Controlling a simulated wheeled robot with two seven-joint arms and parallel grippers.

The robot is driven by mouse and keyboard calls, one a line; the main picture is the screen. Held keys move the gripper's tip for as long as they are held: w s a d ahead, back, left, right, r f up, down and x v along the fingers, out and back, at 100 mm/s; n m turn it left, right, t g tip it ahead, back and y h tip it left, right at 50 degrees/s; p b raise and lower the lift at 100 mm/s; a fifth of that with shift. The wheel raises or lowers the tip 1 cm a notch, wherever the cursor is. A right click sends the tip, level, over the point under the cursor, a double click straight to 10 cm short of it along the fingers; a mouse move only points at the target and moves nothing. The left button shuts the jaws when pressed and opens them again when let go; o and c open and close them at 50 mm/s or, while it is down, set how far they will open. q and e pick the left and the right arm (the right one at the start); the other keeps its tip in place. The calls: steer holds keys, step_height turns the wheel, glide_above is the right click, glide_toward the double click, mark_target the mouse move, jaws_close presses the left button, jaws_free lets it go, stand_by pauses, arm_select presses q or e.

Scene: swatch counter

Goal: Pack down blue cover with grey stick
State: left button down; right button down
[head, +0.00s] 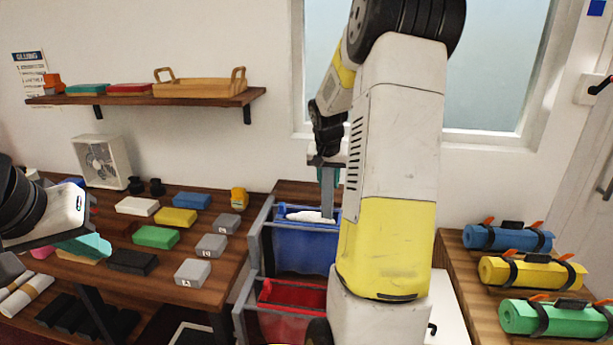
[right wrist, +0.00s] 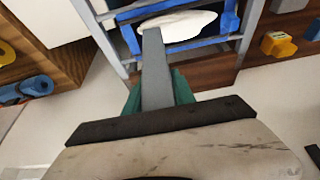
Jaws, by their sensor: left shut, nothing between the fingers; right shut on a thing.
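My right gripper (head: 328,168) is shut on the grey stick (head: 327,198), which points down over the blue bin (head: 300,247). In the right wrist view the stick (right wrist: 155,68) stands out from between the green fingers (right wrist: 157,90). Its tip overlaps the left part of a white, rounded bundle (right wrist: 185,24) at the bin's opening. I cannot tell whether they touch. The white bundle also shows in the head view (head: 302,216); I see no separate blue cover. My left gripper (head: 88,246) is shut and empty over the left table.
The left table (head: 225,285) holds several coloured and grey blocks. A red bin (head: 290,296) sits below the blue one in a grey rack. Blue, yellow and green rolls (head: 550,318) lie on the right counter. A shelf (head: 150,98) is on the wall.

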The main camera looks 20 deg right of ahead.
mark_target(328, 196)
steer(key=shift+f, duration=2.85)
steer(key=shift+r, duration=5.6)
